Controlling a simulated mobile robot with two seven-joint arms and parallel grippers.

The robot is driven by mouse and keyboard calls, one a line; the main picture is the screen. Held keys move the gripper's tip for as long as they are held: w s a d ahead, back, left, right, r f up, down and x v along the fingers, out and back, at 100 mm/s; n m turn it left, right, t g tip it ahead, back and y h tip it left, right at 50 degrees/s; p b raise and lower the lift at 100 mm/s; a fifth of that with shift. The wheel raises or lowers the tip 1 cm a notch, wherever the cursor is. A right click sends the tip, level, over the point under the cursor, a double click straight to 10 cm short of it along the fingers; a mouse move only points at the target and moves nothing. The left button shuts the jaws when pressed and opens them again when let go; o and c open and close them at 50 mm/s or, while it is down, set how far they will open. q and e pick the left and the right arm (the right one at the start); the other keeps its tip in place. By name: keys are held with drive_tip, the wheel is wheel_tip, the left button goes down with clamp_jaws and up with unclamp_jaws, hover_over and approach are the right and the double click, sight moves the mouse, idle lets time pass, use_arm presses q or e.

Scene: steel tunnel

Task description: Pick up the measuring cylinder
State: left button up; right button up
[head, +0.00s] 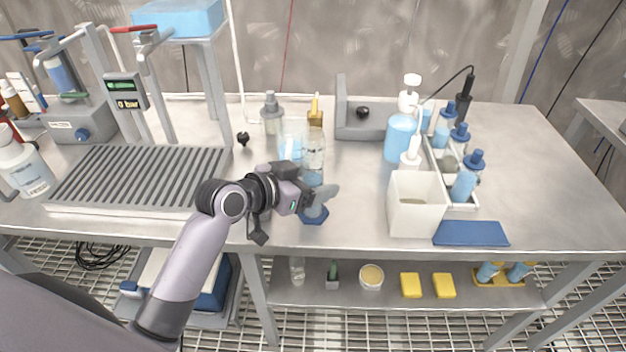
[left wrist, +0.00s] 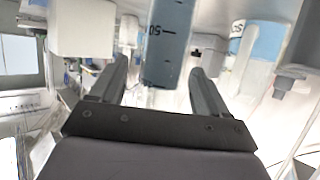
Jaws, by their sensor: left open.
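The measuring cylinder (head: 314,214) stands upright near the front edge of the steel table, with a blue foot and a clear graduated body holding blue liquid. In the left wrist view its graduated wall (left wrist: 168,35) shows a "50" mark. My left gripper (head: 322,194) is at the cylinder's lower part and hides some of its body. In the left wrist view its two open fingers (left wrist: 158,80) point toward the cylinder, which appears in line with the gap between them. I cannot tell whether either finger touches it. My right gripper is in neither view.
A beaker (head: 291,140) stands close behind the cylinder. A white open box (head: 416,215) and a blue pad (head: 471,234) are to the right. A ribbed grey rack (head: 140,178) lies to the left. Bare tabletop (head: 355,190) lies between cylinder and box.

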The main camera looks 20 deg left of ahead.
use_arm(q)
drive_tip(key=shift+x, duration=1)
drive_tip(key=c, duration=1.1)
wheel_tip(320, 180, up, 20)
drive_tip(key=shift+r+p, duration=0.1)
drive_tip(key=shift+p, duration=0.9)
